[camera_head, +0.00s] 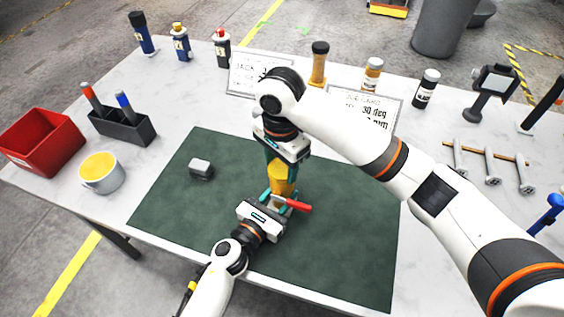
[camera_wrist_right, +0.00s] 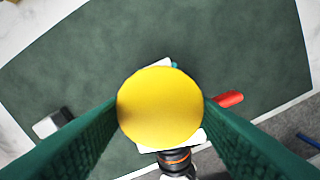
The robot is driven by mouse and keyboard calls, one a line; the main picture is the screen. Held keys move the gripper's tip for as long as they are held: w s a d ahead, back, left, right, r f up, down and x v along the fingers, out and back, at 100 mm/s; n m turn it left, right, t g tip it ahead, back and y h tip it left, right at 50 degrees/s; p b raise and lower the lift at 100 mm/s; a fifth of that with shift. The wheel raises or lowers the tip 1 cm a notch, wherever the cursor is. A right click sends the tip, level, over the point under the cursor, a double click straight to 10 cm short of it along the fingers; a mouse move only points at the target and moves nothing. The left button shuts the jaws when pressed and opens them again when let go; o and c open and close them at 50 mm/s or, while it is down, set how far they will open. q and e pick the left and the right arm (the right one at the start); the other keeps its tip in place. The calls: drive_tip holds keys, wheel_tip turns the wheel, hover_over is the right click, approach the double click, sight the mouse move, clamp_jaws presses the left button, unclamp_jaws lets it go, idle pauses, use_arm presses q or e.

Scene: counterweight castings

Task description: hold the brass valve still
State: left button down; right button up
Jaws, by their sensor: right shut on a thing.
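A yellow, brass-coloured cylindrical piece (camera_head: 282,178) stands above the green mat, between my two grippers. In the right wrist view its round yellow top (camera_wrist_right: 160,106) sits between the teal fingers. My right gripper (camera_head: 284,168) reaches down from above and is shut on this piece. A red lever handle (camera_head: 298,205) sticks out to the right just below it, and it also shows in the right wrist view (camera_wrist_right: 229,99). My left gripper (camera_head: 280,199) comes from the front, its teal fingertips at the lower part of the piece. Whether they clamp it is hidden.
The green mat (camera_head: 340,250) is mostly clear, with a small grey block (camera_head: 201,169) at its left. A yellow-filled cup (camera_head: 102,173), a pen holder (camera_head: 124,126) and a red bin (camera_head: 42,139) stand left. Bottles and sign cards (camera_head: 362,112) line the back. A tool rack (camera_head: 487,155) stands right.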

drive_tip(key=m, duration=0.5)
drive_tip(key=shift+w, duration=0.1)
drive_tip(key=m, duration=0.5)
drive_tip(key=shift+w, duration=0.1)
drive_tip(key=o, duration=0.9)
drive_tip(key=shift+o, duration=0.2)
drive_tip(key=shift+r, duration=2.25)
drive_tip(key=shift+c, duration=0.3)
